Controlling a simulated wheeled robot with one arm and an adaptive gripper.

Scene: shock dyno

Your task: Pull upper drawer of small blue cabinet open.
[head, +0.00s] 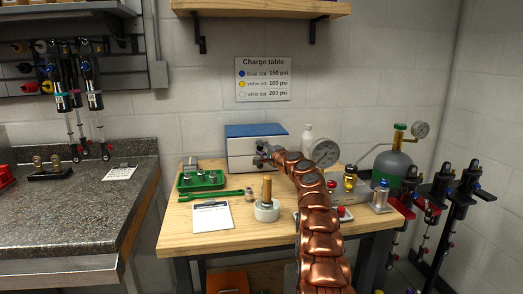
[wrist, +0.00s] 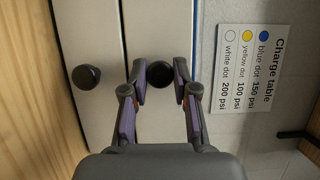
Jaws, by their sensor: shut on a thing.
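The small cabinet with a blue top (head: 255,130) stands at the back of the wooden table, its pale drawer fronts facing me. In the wrist view, turned on its side, the upper drawer front (wrist: 158,25) is the right panel and the lower drawer front (wrist: 88,30) is the left one. The dark round knob of the upper drawer (wrist: 159,74) sits between the fingers of my gripper (wrist: 160,80), which is shut on it. The lower drawer's knob (wrist: 86,77) is free. In the head view my gripper (head: 262,150) is at the cabinet front. I see no clear gap at the upper drawer.
On the wooden table (head: 180,232) stand a green tray (head: 201,181), a clipboard (head: 212,216), a white round base with a brass post (head: 266,208) and a gauge (head: 325,153). A gas cylinder (head: 392,168) is at the right. My arm passes above the table's right half.

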